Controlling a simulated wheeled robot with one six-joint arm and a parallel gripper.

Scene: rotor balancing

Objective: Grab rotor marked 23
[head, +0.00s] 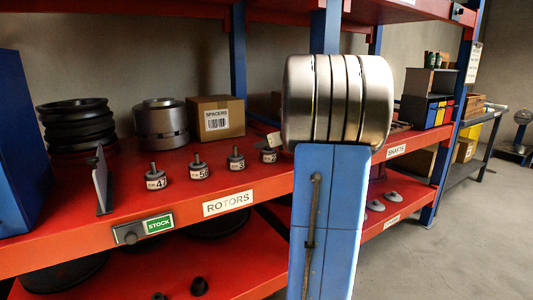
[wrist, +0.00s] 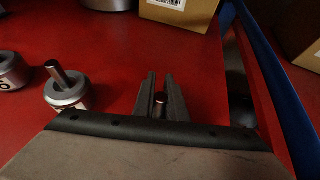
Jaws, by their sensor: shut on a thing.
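A row of small grey rotors with upright shafts stands on the red shelf. In the head view one is marked 47 (head: 156,179), one appears to read 56 (head: 199,171), and one shows a partly readable 3 (head: 236,161). The rightmost rotor (head: 268,155) is partly hidden by my arm, and I cannot read its mark. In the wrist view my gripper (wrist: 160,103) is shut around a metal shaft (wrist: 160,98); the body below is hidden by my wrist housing. A neighbouring rotor (wrist: 68,88) stands just left, apart from the fingers.
A cardboard SPACERS box (head: 216,118) and a large metal cylinder (head: 160,123) stand behind the row. Black rings (head: 74,125) and an upright plate (head: 102,180) are at left. A blue post (head: 238,55) rises near the shelf's back.

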